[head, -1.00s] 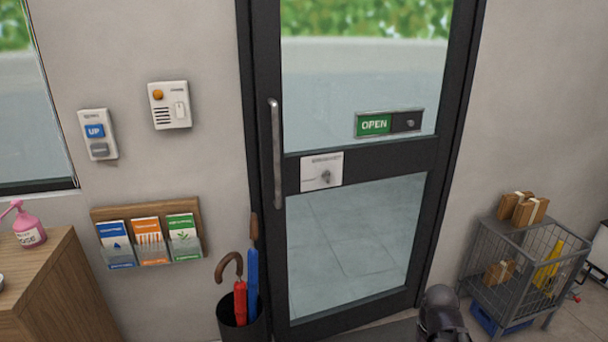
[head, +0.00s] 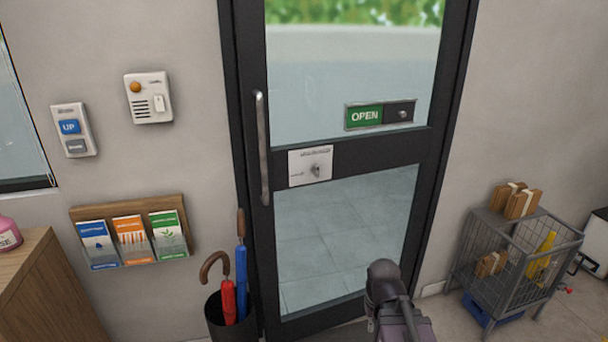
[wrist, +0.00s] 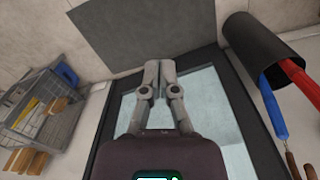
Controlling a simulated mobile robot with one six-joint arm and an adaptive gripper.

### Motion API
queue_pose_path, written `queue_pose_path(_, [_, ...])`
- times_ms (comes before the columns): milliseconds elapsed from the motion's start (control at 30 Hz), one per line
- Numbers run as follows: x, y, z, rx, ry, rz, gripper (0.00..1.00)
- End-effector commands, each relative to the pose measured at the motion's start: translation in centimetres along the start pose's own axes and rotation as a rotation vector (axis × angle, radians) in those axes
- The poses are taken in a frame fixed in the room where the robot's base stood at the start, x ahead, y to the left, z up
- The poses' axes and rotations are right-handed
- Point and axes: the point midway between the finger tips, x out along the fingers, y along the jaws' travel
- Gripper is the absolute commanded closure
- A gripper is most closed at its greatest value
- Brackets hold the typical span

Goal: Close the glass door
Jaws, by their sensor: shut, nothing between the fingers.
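The glass door (head: 290,222) has a dark frame and stands at the centre of the head view, in or very near its surround; I cannot tell whether a small gap remains. A long upright metal handle (head: 262,148) is on its left stile. In the wrist view the door's lower glass (wrist: 205,92) lies behind my gripper (wrist: 160,64). The gripper is shut and empty, its fingertips by the door's bottom rail. I cannot tell whether it touches the door. In the head view my arm covers the lower right door corner.
A black umbrella stand (head: 228,328) with red and blue umbrellas is left of the door's foot. A wire basket cart (head: 508,262) with parcels stands to the right. A wooden cabinet (head: 45,300) is at lower left. A dark mat (wrist: 140,30) lies before the door.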

Motion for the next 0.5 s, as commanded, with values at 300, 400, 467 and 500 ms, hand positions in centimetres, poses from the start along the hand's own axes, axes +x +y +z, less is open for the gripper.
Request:
queue_pose_path(300, [-0.3,-2.4,-2.1,-0.006,0.063,-0.078,1.00])
queue_pose_path(400, [-0.7,-4.2,-4.1,-0.004,0.124,-0.156,1.00])
queue_pose_path(467, [-1.1,-5.4,-5.6,0.002,0.171,-0.215,1.00])
queue_pose_path(500, [-1.5,-6.3,-6.7,0.008,0.206,-0.260,1.00])
